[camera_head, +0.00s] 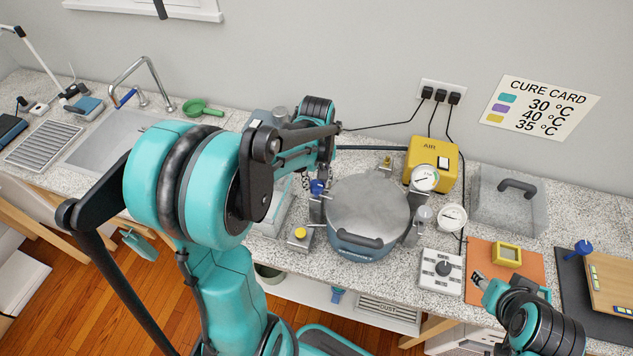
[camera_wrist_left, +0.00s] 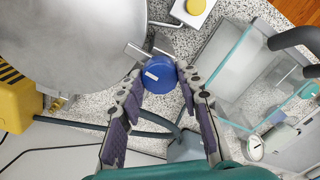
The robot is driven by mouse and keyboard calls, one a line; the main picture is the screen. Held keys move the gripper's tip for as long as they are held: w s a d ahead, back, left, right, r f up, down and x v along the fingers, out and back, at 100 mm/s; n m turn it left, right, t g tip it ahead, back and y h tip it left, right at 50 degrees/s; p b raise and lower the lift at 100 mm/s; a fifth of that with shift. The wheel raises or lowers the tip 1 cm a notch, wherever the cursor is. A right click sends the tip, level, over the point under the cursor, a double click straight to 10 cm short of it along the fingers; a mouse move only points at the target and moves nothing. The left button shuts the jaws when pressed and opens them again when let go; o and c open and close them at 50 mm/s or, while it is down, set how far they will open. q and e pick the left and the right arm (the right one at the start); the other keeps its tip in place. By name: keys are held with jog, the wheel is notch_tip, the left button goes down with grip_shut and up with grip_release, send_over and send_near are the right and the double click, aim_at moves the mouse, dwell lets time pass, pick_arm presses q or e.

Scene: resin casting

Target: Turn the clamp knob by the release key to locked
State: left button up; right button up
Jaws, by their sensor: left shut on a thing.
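The blue clamp knob (camera_head: 317,187) is at the left side of the round grey pressure pot (camera_head: 367,205). In the left wrist view the knob (camera_wrist_left: 160,74) is a blue disc with a short white mark, held between the two fingers of my left gripper (camera_wrist_left: 160,82). The gripper is shut on it from above. In the head view my arm hides most of these fingers. A small box with a yellow button (camera_head: 300,233), perhaps the release key, is in front of the knob; the button also shows in the left wrist view (camera_wrist_left: 196,6). My right gripper (camera_head: 480,281) is over the orange mat, its jaws unclear.
A yellow air unit (camera_head: 432,163) with a gauge and cables stands behind the pot. A glass-walled box (camera_wrist_left: 236,80) stands close beside the knob. A white dial panel (camera_head: 441,271) and an orange mat (camera_head: 520,262) are to the right.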

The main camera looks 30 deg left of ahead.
aim_at(317, 184)
pick_arm(q)
jog(key=shift+n, duration=0.7)
jog(key=o, duration=1.2)
jog(key=shift+c, duration=0.2)
notch_tip(317, 184, up, 12)
